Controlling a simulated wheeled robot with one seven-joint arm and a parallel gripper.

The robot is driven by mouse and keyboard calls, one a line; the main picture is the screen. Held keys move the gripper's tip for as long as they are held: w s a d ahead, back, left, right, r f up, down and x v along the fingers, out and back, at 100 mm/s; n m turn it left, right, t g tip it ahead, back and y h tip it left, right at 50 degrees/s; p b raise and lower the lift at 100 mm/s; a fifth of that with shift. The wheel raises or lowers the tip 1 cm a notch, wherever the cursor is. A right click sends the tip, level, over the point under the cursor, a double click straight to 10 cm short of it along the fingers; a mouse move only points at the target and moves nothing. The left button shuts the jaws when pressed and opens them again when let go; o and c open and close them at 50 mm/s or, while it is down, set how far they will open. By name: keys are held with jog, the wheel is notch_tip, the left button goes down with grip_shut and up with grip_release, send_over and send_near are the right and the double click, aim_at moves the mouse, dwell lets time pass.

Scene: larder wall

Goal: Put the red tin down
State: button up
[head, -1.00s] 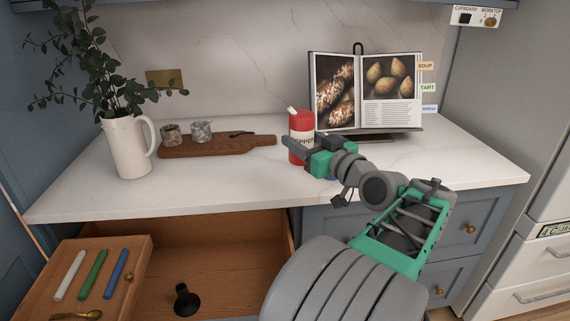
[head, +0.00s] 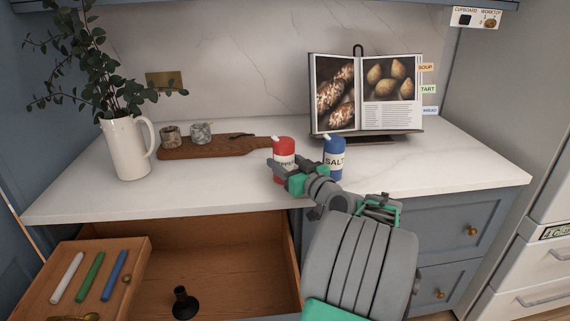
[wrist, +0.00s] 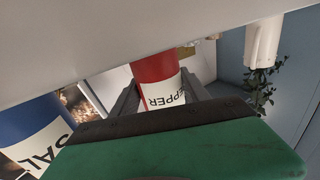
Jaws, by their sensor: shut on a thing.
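The red tin (head: 284,147), labelled as pepper, is upright at the front of the white worktop, left of the blue tin. My gripper (head: 284,171) is shut on it, with its fingers across the tin's lower part. In the wrist view, which looks upside down, the red tin (wrist: 154,70) sits between my two fingers, and its base end meets the pale worktop (wrist: 90,45). I cannot tell for certain whether its base touches the worktop. The gripper hides part of the label.
The blue salt tin (head: 334,160) stands close on the right. A cookbook on a stand (head: 366,95) is behind. A wooden board (head: 215,147) with two small pots and a white jug (head: 127,150) are to the left. An open drawer (head: 225,260) lies below the front edge.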

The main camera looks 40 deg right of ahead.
jog(key=shift+f+b, duration=0.15)
jog(key=shift+b, duration=0.15)
jog(key=o, duration=1.6)
